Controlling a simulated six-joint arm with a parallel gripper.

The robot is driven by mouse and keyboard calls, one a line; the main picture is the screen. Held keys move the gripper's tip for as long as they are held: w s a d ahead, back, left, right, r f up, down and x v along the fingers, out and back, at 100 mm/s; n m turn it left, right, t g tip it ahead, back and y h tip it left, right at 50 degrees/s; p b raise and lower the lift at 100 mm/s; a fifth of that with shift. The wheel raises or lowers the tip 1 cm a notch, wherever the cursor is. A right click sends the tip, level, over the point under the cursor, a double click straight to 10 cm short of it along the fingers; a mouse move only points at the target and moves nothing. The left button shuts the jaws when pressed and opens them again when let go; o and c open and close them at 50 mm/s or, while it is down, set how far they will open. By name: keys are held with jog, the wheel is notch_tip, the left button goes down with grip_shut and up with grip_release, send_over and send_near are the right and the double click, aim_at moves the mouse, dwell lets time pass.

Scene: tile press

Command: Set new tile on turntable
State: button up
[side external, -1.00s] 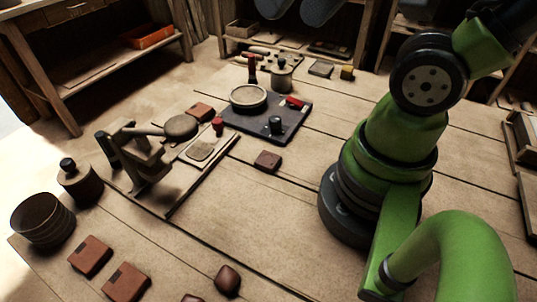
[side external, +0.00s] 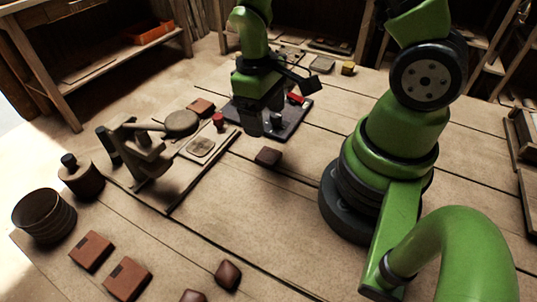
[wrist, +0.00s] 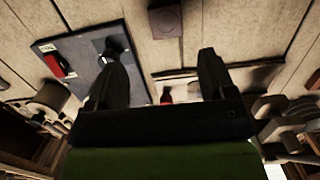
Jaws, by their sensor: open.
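My gripper (side external: 262,126) is open and low over the dark mat (side external: 296,118). Two flat reddish-brown tiles (side external: 91,250) (side external: 127,279) lie at the front left. I cannot tell which piece is the new tile.
A press with a long lever (side external: 148,150) stands left of my gripper, beside a board with a pale square piece (side external: 201,146). A red object (side external: 295,98) lies on the mat. A small red-topped item (side external: 218,121) stands near the board. The middle table is mostly clear.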

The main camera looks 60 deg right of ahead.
aim_at(268, 155)
jog(key=f, duration=0.3)
jog(key=shift+s+f, duration=0.25)
jog(key=shift+f, duration=0.1)
jog(key=shift+s+a+f, duration=0.1)
jog(key=shift+a+f, duration=0.05)
jog(key=shift+f, duration=0.7)
jog(key=shift+s+a+f, duration=0.15)
jog(key=shift+f, duration=0.75)
jog(key=shift+s+a+f, duration=0.1)
jog(key=shift+a+f, duration=0.05)
jog(key=shift+f, duration=0.7)
jog(key=c, duration=1.1)
jog(key=shift+r, duration=0.15)
